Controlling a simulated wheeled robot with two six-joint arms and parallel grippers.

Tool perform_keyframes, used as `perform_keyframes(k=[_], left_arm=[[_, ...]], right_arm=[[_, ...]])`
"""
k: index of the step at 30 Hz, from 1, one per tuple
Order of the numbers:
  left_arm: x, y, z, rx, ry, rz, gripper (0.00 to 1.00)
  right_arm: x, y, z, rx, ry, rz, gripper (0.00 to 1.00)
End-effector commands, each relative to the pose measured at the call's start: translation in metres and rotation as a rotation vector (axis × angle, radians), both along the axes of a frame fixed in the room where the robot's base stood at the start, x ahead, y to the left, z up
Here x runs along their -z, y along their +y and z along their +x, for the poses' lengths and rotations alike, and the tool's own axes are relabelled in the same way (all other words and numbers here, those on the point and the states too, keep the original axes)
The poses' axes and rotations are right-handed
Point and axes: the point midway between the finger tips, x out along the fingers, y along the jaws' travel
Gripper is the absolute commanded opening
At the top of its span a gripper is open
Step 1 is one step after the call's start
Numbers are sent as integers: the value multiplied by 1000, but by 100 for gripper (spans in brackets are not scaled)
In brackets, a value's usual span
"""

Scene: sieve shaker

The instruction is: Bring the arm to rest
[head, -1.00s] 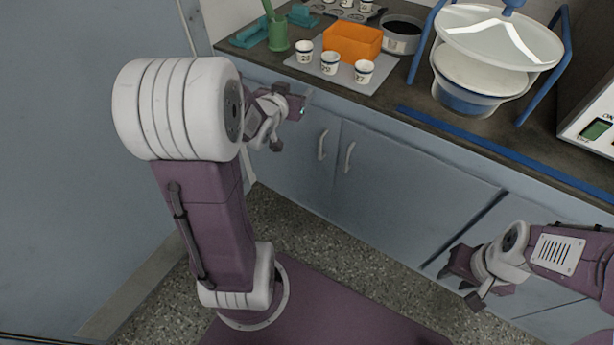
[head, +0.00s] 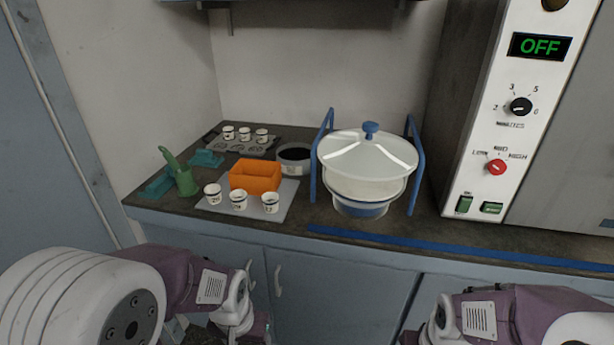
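Both of my arms are low in front of the bench, below the counter edge. My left arm comes in at the lower left, and its gripper (head: 250,330) is at the bottom edge, partly cut off and dark. My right arm comes in at the lower right, and its wrist shows near the bottom edge; its gripper fingers are mostly out of the picture. Neither gripper touches anything on the counter. I cannot tell how far the fingers are apart.
A control box (head: 490,130) reading OFF stands right.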

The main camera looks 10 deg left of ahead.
Motion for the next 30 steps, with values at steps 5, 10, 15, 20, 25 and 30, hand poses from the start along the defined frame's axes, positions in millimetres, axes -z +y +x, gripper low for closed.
perform_keyframes(k=[5, 10, 15, 20, 25, 30], left_arm=[[-127, 0, 1, 0, -1, 0, 60], [-218, 0, 1, 0, -2, 0, 60], [-248, 0, 1, 0, -2, 0, 60], [-239, 0, 0, 0, -1, 0, 60], [-239, 0, 0, 0, -1, 0, 60], [-239, 0, 0, 0, -1, 0, 60]], right_arm=[[-127, 0, 1, 0, -2, 0, 36], [-218, 0, 1, 0, -2, 0, 36], [-248, 0, 1, 0, -1, 0, 36], [-239, 0, 0, 0, 0, 0, 36], [-239, 0, 0, 0, 0, 0, 36], [-239, 0, 0, 0, 0, 0, 36]])
